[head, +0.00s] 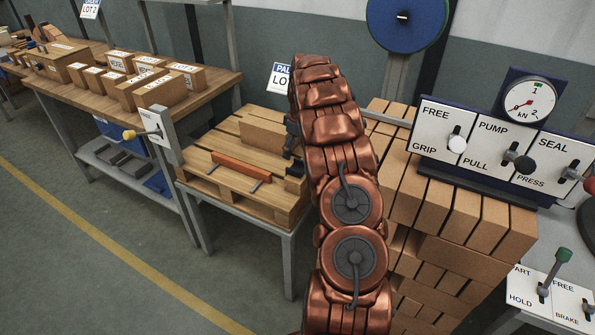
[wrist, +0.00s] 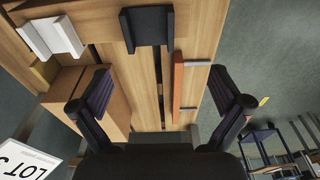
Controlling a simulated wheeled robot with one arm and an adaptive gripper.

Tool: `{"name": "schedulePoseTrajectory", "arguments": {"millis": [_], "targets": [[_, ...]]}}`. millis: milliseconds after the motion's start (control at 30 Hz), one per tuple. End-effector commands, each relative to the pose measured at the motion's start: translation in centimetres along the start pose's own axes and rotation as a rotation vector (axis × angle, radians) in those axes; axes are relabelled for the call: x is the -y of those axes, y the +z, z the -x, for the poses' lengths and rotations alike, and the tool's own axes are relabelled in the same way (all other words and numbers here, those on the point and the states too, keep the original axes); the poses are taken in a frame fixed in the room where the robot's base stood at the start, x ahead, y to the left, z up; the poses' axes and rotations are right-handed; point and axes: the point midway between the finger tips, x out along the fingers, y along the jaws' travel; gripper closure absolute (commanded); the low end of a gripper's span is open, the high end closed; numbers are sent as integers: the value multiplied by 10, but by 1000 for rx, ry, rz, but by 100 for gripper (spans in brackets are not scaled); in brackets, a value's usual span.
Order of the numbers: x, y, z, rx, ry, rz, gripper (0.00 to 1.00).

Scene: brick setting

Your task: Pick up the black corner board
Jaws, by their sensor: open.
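The black corner board (wrist: 148,26) lies on the wooden pallet (wrist: 205,40) at the top middle of the wrist view. In the head view, a dark piece (head: 295,171) that looks like it shows beside my arm, partly hidden. My gripper (wrist: 164,88) is open and empty, its two fingers spread wide. In the wrist view the board lies beyond the fingertips, between their lines and apart from them. In the head view my gripper is mostly hidden behind my copper arm.
An orange bar (wrist: 178,88) with two grey strips lies on the pallet beside the board. A brown block (wrist: 103,108) and a white angled piece (wrist: 52,38) are to the left. Stacked bricks and a lever panel (head: 490,150) stand right of my arm.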

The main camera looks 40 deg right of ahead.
Motion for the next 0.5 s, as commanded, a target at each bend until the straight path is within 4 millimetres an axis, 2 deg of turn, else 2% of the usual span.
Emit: {"name": "schedulePoseTrajectory", "arguments": {"millis": [167, 500], "targets": [[-13, 3, -12, -16, -1, 15, 0], [-14, 4, -37, -16, -2, 18, 0]]}}
